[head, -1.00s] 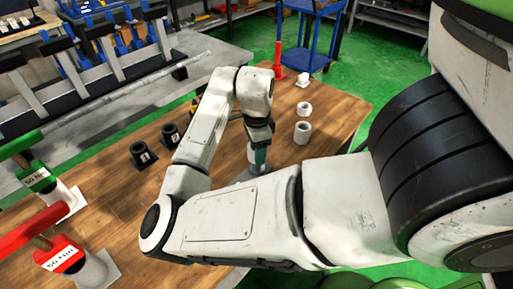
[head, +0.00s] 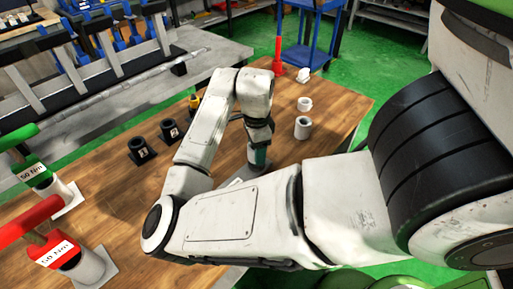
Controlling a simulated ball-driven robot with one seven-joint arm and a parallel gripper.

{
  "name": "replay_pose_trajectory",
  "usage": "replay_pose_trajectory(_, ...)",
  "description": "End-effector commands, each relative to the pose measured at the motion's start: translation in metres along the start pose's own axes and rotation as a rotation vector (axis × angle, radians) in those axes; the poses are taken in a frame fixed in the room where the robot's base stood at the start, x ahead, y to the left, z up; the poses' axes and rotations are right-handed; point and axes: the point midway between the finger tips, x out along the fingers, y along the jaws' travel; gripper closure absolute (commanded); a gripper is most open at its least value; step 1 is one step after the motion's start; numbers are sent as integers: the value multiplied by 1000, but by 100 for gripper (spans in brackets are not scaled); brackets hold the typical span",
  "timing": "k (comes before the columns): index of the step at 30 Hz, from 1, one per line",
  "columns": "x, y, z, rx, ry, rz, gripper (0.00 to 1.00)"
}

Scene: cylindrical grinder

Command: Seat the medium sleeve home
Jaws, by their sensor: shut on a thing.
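My gripper (head: 260,157) reaches down over the wooden table, past the bend of my arm. Its teal finger is shut on a pale grey cylindrical sleeve (head: 253,153), which shows beside the finger. The sleeve stands about upright above or on a grey base plate (head: 230,184). My arm hides much of that plate, and I cannot tell how far down the sleeve sits. Two other whitish sleeves stand to the right: one nearer (head: 302,128) and one farther (head: 304,104). I cannot tell from size alone which sleeve is the medium one.
Black holders marked 1 (head: 140,150) and 2 (head: 170,131) stand left of my arm, with a yellow item (head: 194,103) behind. Green (head: 38,176) and red (head: 57,250) torque tools stand at the left.

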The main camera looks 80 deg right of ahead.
Motion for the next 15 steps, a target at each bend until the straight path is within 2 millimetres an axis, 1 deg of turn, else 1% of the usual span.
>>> replay_pose_trajectory(15,12,0,0,0,0,0,83)
